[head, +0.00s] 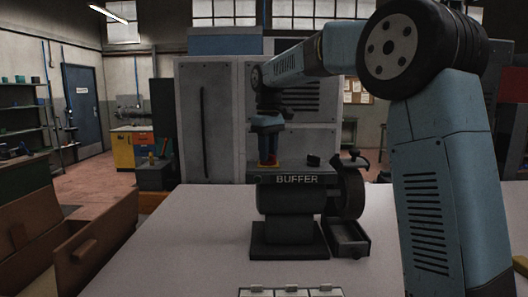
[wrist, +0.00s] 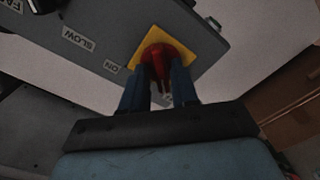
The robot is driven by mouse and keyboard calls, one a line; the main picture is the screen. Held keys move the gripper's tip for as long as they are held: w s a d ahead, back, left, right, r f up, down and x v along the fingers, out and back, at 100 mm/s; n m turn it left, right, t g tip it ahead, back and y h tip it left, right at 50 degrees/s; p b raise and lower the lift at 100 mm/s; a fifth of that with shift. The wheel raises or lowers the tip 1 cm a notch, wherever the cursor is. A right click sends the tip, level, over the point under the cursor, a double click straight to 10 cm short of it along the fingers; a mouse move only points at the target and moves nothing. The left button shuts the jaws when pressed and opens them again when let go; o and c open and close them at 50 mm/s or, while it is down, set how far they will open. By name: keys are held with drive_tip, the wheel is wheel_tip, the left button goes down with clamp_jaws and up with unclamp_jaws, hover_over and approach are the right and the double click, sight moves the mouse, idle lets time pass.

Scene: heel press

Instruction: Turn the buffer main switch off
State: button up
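The buffer (head: 292,205) stands on the pale table, its name on the front of its top box. The main switch is a red handle (wrist: 158,55) on a yellow plate (wrist: 186,40), at the left of the box top in the head view. In the wrist view an ON label (wrist: 111,69) sits beside the plate. My gripper (wrist: 161,72) points down at the switch, with a dark blue finger on each side of the red handle. The fingers are close together and look shut on it. The handle's exact angle is partly hidden by the fingers.
A black knob (head: 313,160) is on the box top, right of the switch. SLOW (wrist: 78,40) and another label, cut off, show in the wrist view. A brown open box (head: 90,245) stands at left.

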drive_tip(key=shift+o, duration=0.8)
wheel_tip(320, 180, up, 14)
drive_tip(key=shift+f, duration=0.15)
